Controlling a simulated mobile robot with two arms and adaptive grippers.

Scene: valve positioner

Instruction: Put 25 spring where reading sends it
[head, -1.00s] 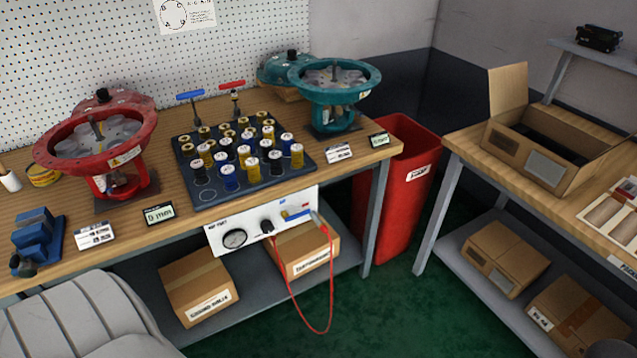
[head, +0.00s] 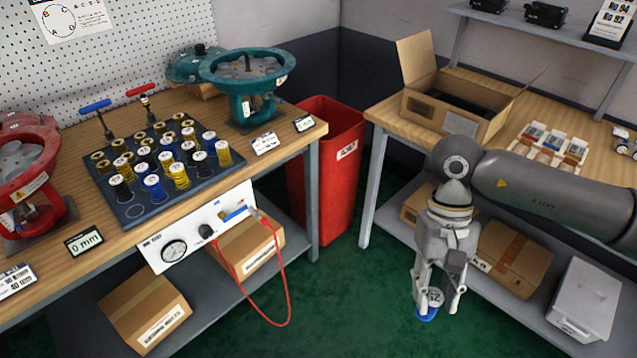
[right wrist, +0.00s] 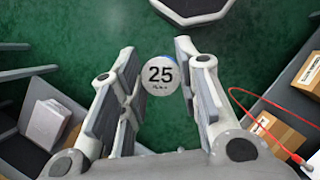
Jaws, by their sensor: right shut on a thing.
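The 25 spring (head: 427,312) is blue with a white end cap. Its cap reads "25" in the right wrist view (right wrist: 160,74). My right gripper (head: 440,296) is shut on it and holds it over the green floor, in front of the right bench. The red actuator (head: 30,180) is cut off at the left edge; the small display (head: 85,241) near it reads 0 mm. The teal actuator (head: 246,80) stands at the bench's far right; its display (head: 304,124) is too small to read. My left gripper is out of view.
A dark tray (head: 135,212) of capped springs sits on the left bench, above a gauge panel (head: 204,231) with a red hose. A red bin (head: 333,165) stands between the benches. An open cardboard box (head: 424,108) and a sectioned tray (head: 548,148) are on the right bench.

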